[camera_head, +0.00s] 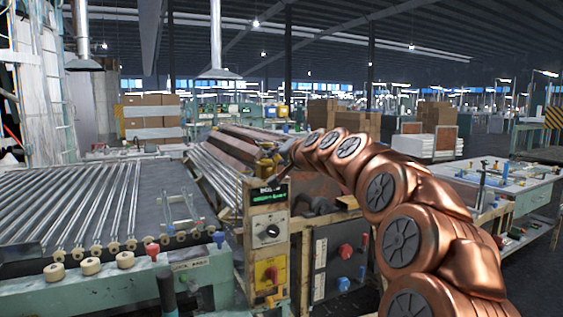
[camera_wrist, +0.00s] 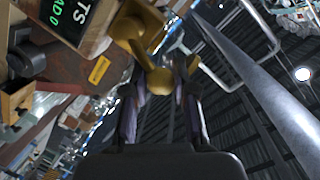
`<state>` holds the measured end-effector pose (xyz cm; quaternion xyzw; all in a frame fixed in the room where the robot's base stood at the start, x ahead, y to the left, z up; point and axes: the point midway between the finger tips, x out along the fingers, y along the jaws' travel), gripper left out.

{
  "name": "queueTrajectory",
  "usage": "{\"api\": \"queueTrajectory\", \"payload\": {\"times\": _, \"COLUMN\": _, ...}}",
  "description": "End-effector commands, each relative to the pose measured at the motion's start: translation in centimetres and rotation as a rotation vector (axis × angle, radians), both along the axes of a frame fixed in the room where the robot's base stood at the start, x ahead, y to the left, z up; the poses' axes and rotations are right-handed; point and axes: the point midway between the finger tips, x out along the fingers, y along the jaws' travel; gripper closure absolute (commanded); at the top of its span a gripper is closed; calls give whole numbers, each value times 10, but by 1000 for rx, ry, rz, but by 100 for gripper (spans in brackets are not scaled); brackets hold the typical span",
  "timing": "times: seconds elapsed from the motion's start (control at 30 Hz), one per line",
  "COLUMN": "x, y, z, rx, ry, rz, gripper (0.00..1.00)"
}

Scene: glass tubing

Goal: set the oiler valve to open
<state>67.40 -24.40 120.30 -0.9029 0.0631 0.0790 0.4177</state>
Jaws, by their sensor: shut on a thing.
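A yellow valve with a rounded handle end (camera_wrist: 158,81) shows in the upper middle of the wrist view. I take it to be the oiler valve. My gripper (camera_wrist: 160,80) has one finger on each side of that handle end and is shut on it. In the head view, yellow parts (camera_head: 266,160) show above the display panel, by the end of my copper-coloured arm. My gripper is small and mostly hidden there. I cannot tell the valve's exact setting from these views.
A panel with a green display (camera_head: 268,197), a dial and a red knob on yellow stands below the valve; its display also shows in the wrist view (camera_wrist: 72,12). A grey control box (camera_head: 340,262) stands to its right. Glass tubes (camera_head: 80,205) lie on rollers at left.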

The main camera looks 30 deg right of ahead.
Motion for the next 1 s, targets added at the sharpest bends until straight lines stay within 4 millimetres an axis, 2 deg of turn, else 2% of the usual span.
{"api": "queueTrajectory", "payload": {"times": 0.63, "x": 1, "y": 6, "z": -3, "rx": -45, "ry": 11, "rz": 7, "gripper": 100}}
{"api": "queueTrajectory", "payload": {"times": 0.67, "x": 1, "y": 6, "z": -3, "rx": -45, "ry": 12, "rz": 8, "gripper": 71}}
{"api": "queueTrajectory", "payload": {"times": 0.87, "x": 1, "y": 4, "z": -2, "rx": -46, "ry": 9, "rz": 3, "gripper": 50}}
{"api": "queueTrajectory", "payload": {"times": 1.0, "x": 0, "y": 3, "z": -1, "rx": -46, "ry": 8, "rz": 2, "gripper": 48}}
